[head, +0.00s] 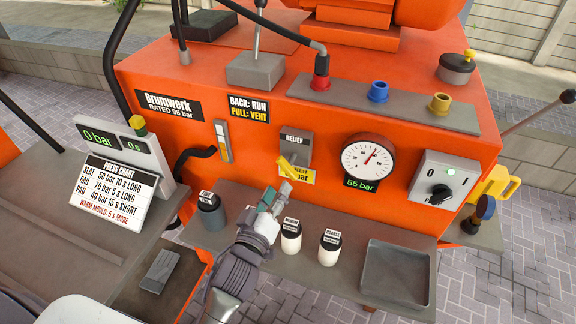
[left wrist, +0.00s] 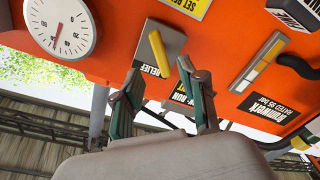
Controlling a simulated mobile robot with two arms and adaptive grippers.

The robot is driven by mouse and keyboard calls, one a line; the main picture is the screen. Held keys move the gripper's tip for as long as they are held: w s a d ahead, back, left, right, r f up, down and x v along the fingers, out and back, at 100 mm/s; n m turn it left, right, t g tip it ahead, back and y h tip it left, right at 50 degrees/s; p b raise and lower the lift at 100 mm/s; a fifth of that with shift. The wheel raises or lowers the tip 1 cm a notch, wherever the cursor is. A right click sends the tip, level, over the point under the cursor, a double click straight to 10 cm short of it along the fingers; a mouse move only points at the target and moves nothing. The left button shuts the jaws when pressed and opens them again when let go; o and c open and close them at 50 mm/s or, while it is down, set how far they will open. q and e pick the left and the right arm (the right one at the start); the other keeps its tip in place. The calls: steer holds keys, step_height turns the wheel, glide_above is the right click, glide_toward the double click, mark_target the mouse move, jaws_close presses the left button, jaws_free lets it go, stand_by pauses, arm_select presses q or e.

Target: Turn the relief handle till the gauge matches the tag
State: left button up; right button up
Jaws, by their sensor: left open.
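The yellow relief handle (head: 288,166) sits on a grey plate marked RELIEF on the orange press. It slants down to the right over a yellow tag (head: 304,177), hiding the tag's number. The round white gauge (head: 368,160) is to the right, its needle pointing up and right; the display below reads 55 bar. My left gripper (head: 274,198) is open, just below the handle. In the left wrist view, its spread fingers (left wrist: 163,100) point at the handle (left wrist: 158,52) and plate; I cannot tell whether they touch. The gauge (left wrist: 60,27) shows there too. My right gripper is not in view.
A shelf below holds a grey canister (head: 211,214), two white jars (head: 290,238) (head: 329,248) and a grey tray (head: 396,275). A switch box (head: 443,182) is right of the gauge. A press chart (head: 117,190) stands at the left.

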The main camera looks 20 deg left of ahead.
mark_target(287, 172)
arm_select(q)
steer(key=w+p, duration=0.1)
steer(key=w, duration=0.7)
steer(key=shift+w+d, duration=0.1)
steer(key=shift+w, duration=0.1)
jaws_close()
